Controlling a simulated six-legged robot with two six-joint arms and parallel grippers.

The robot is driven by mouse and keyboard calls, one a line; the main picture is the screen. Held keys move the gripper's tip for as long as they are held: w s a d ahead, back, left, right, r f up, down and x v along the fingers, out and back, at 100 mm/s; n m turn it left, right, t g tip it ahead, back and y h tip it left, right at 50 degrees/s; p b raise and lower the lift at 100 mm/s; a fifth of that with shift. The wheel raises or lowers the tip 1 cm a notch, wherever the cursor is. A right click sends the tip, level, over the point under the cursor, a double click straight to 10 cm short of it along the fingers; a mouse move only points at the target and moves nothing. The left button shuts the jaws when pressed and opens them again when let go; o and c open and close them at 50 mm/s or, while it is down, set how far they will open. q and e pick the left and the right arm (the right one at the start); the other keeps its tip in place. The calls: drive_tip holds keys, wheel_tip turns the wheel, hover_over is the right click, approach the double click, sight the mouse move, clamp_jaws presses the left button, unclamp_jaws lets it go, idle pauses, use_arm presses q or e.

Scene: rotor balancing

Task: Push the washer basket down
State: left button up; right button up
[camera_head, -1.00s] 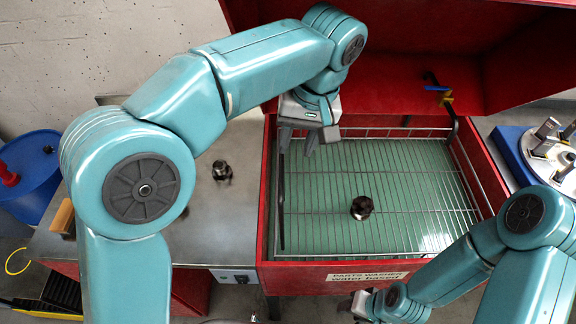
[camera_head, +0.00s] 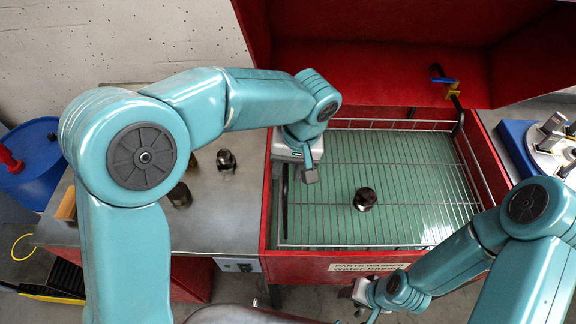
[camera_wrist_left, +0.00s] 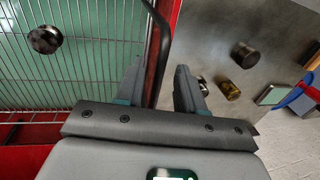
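The washer basket (camera_head: 400,125) is a wire-grid basket inside the red parts washer (camera_head: 345,262), over a green surface. A black bar handle (camera_head: 284,215) runs along its left side. A dark metal part (camera_head: 364,199) sits on the grid and also shows in the left wrist view (camera_wrist_left: 45,39). My left gripper (camera_head: 308,172) is over the basket's left side. In the left wrist view its fingers (camera_wrist_left: 160,88) are apart, with the black handle (camera_wrist_left: 153,50) between them; contact cannot be told. My right gripper (camera_head: 352,292) is low in front of the washer, its fingers unclear.
A steel worktop (camera_head: 215,225) left of the washer holds several dark metal parts (camera_head: 226,160). The raised red lid (camera_head: 380,60) stands behind the basket. A blue drum (camera_head: 35,165) is at far left. A blue-based fixture (camera_head: 520,145) stands at right.

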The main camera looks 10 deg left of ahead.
use_arm(q)
drive_tip(key=shift+w+a, duration=0.1)
drive_tip(key=shift+w, duration=0.1)
drive_tip(key=shift+c, duration=0.6)
drive_tip(key=shift+s, duration=0.2)
clamp_jaws()
drive_tip(key=shift+f, duration=0.1)
wheel_tip(320, 180, down, 17)
drive_tip(key=b, duration=1.4)
drive_tip(key=shift+f, duration=0.15)
